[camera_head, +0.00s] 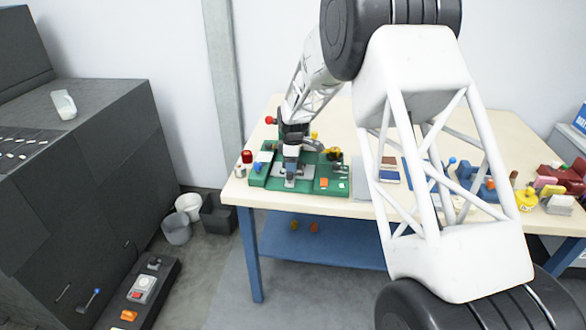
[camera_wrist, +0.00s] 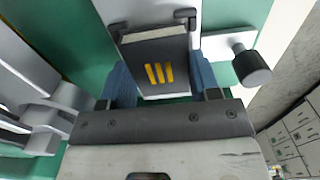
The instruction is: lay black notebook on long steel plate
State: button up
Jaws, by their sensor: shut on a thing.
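The black notebook (camera_wrist: 158,48) has three yellow bars and pale page edges. In the wrist view it lies between the blue-padded fingers of my gripper (camera_wrist: 162,82), which is shut on it. In the head view my gripper (camera_head: 291,165) is low over the green board at the left of the table; the notebook cannot be made out there. A grey steel plate (camera_head: 299,184) lies on the board under my gripper. I cannot tell whether the notebook touches the plate.
The green board (camera_head: 330,186) carries an orange block (camera_head: 324,183) and a yellow-and-black item (camera_head: 333,153). A black knob (camera_wrist: 251,67) stands right of the notebook. A red can (camera_head: 247,156) is near the table's left edge. Small colourful objects crowd the table's right side.

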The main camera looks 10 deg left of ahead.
jog(key=shift+r, duration=3.55)
jog(key=shift+d, duration=0.1)
jog(key=s+d, duration=0.1)
jog(key=d, duration=0.3)
jog(key=s+d+f, duration=0.1)
jog(key=d, duration=0.3)
jog(key=s+d, duration=0.2)
jog(key=d, duration=0.3)
jog(key=shift+f, duration=0.25)
jog(key=s+d, duration=0.2)
jog(key=d, duration=0.2)
jog(key=s+d+f, duration=0.1)
jog(key=s+d, duration=0.2)
jog(key=d, duration=0.1)
jog(key=s+d+f, duration=0.1)
jog(key=s+d, duration=0.1)
jog(key=d, duration=0.2)
jog(key=shift+s+d+f, duration=0.15)
jog(key=shift+s+d, duration=0.1)
jog(key=shift+s, duration=0.05)
jog(key=shift+s+d+f, duration=0.15)
jog(key=shift+s+d, duration=0.3)
jog(key=shift+d, duration=0.1)
jog(key=shift+w, duration=0.15)
